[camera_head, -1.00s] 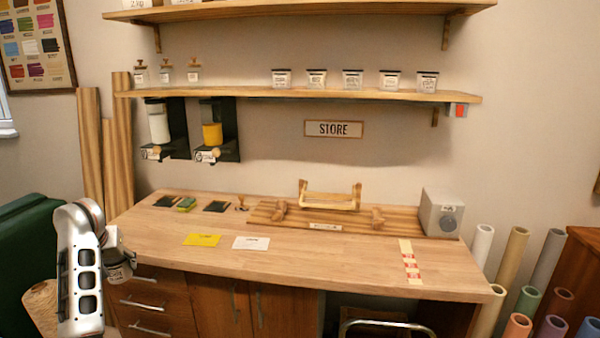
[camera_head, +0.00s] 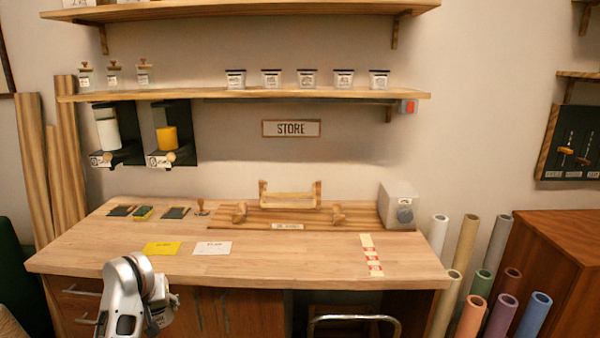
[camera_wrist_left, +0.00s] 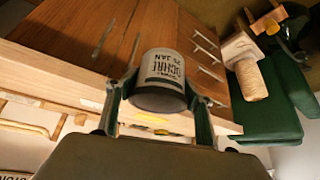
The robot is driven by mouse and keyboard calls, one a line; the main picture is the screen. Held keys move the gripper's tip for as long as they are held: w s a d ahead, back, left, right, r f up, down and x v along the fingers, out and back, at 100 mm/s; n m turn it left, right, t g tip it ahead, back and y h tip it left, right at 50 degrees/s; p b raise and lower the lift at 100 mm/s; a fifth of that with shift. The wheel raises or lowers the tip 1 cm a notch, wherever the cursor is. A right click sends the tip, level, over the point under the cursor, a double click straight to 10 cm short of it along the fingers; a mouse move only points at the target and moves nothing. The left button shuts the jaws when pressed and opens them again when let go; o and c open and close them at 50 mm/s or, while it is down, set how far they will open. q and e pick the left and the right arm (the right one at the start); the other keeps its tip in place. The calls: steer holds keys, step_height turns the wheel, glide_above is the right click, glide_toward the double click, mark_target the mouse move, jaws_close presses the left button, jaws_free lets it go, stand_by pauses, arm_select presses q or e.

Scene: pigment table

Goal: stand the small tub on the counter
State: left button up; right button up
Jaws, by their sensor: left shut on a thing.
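The small tub (camera_wrist_left: 163,72) is pale with dark printed lettering and a dark end towards the camera in the left wrist view. My left gripper (camera_wrist_left: 157,95) is shut on it, one finger on each side. In the head view my left gripper (camera_head: 165,300) is low in the picture at the counter's front left, and only a little of the tub shows there. I cannot tell the tub's exact height relative to the counter top. My right gripper is in neither view.
A yellow card (camera_head: 161,248) and a white card (camera_head: 212,248) lie on the counter. A wooden rack (camera_head: 290,200) and a grey box (camera_head: 398,205) stand at the back. A red-and-cream strip (camera_head: 371,255) lies at the right. Shelves with jars hang above.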

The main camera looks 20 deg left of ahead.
arm_select(q)
steer(key=d+r+m+t+h, duration=0.1)
steer(key=d+r+m, duration=0.2)
steer(key=d, duration=1.1)
steer(key=shift+m+h, duration=0.3)
steer(key=shift+h, duration=0.1)
steer(key=s+d+r+m, duration=0.1)
steer(key=s+d+r, duration=0.1)
steer(key=d, duration=0.3)
steer(key=s+d+r+m+h, duration=0.1)
steer(key=d+r, duration=0.1)
steer(key=d, duration=0.2)
steer(key=s+d+r+m+h, duration=0.1)
steer(key=s+d+r, duration=0.1)
steer(key=d, duration=0.3)
steer(key=shift+s+d+m, duration=0.3)
steer(key=shift+d+m, duration=0.05)
steer(key=shift+m, duration=0.05)
